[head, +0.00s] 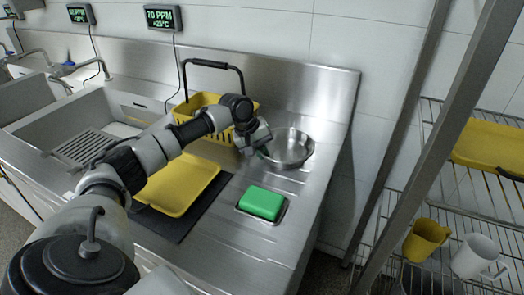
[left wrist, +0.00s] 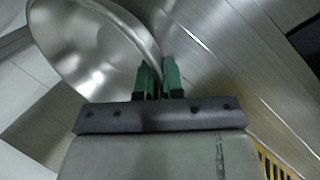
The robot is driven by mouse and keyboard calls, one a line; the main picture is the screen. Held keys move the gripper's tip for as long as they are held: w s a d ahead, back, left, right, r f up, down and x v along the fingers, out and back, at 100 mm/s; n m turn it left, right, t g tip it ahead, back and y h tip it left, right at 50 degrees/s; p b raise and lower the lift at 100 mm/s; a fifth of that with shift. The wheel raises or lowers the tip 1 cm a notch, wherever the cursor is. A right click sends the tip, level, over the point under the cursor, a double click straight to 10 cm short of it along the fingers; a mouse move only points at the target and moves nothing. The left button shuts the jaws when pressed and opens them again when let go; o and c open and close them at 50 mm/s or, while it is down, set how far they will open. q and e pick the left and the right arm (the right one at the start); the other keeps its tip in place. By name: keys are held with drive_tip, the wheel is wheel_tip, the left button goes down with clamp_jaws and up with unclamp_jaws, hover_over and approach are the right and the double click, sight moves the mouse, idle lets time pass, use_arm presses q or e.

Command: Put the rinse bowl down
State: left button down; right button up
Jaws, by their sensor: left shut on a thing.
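The rinse bowl (head: 288,147) is a shiny round steel bowl at the right end of the steel counter, near the back splash. My left gripper (head: 262,150) is at its left rim. In the left wrist view the green fingertips (left wrist: 158,78) are shut on the rim of the bowl (left wrist: 85,45), which fills the upper left. The bowl looks close to the counter, but I cannot tell whether it touches it. My right gripper is not in view.
A green sponge-like block (head: 261,203) sits in a small tray in front of the bowl. A yellow tray (head: 178,187) lies on a dark mat, with a yellow basket (head: 207,103) behind. A wire shelf (head: 460,190) stands right.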

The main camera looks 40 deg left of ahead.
use_arm(q)
drive_tip(key=c, duration=1.2)
unclamp_jaws()
drive_tip(key=shift+c, duration=0.2)
drive_tip(key=v, duration=1.2)
